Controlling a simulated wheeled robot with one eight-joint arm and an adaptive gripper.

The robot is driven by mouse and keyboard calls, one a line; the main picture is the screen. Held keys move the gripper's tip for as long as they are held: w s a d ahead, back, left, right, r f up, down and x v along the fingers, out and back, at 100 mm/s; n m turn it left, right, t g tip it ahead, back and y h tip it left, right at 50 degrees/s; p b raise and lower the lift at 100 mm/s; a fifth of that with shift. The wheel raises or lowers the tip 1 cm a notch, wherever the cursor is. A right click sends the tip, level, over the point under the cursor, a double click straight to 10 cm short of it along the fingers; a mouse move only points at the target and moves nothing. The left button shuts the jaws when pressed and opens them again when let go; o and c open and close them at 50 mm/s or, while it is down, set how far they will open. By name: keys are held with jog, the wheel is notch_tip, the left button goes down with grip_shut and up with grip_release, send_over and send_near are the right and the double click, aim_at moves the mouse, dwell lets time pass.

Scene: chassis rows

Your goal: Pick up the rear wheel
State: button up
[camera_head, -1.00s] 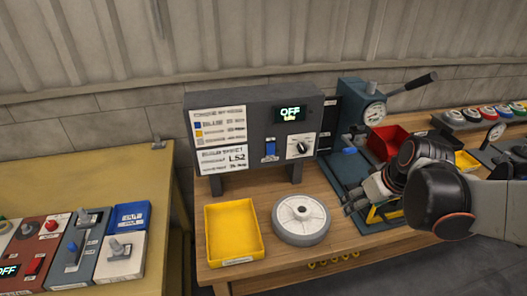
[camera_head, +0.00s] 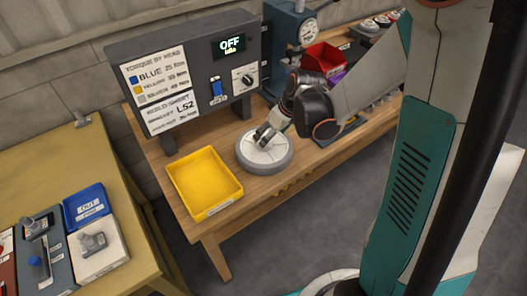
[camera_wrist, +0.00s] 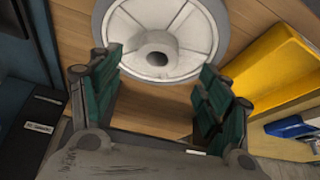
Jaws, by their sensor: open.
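A round wheel (camera_head: 264,155) with a grey rim and pale spoked face lies flat on the wooden bench, next to the yellow tray. In the wrist view the wheel (camera_wrist: 190,30) shows its raised central hub, with its upper part cut off by the frame. My gripper (camera_head: 266,136) is over the wheel in the head view. In the wrist view my gripper (camera_wrist: 158,90) is open, its two green-padded fingers spread to either side below the hub, with nothing between them. I cannot tell whether the fingertips touch the wheel.
An empty yellow tray (camera_head: 205,185) stands left of the wheel. A grey control box (camera_head: 185,80) reading OFF stands behind. A press with a gauge (camera_head: 290,45) and a red bin (camera_head: 325,58) are at the back right. A yellow table (camera_head: 60,165) is at left.

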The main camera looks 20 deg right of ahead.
jog(key=b+x, duration=0.1)
jog(key=x, duration=0.2)
jog(key=b+x, duration=0.1)
jog(key=x, duration=0.1)
jog(key=shift+w+f+b, duration=0.25)
jog(key=shift+w+b, duration=0.1)
jog(key=shift+r, duration=0.1)
grip_shut()
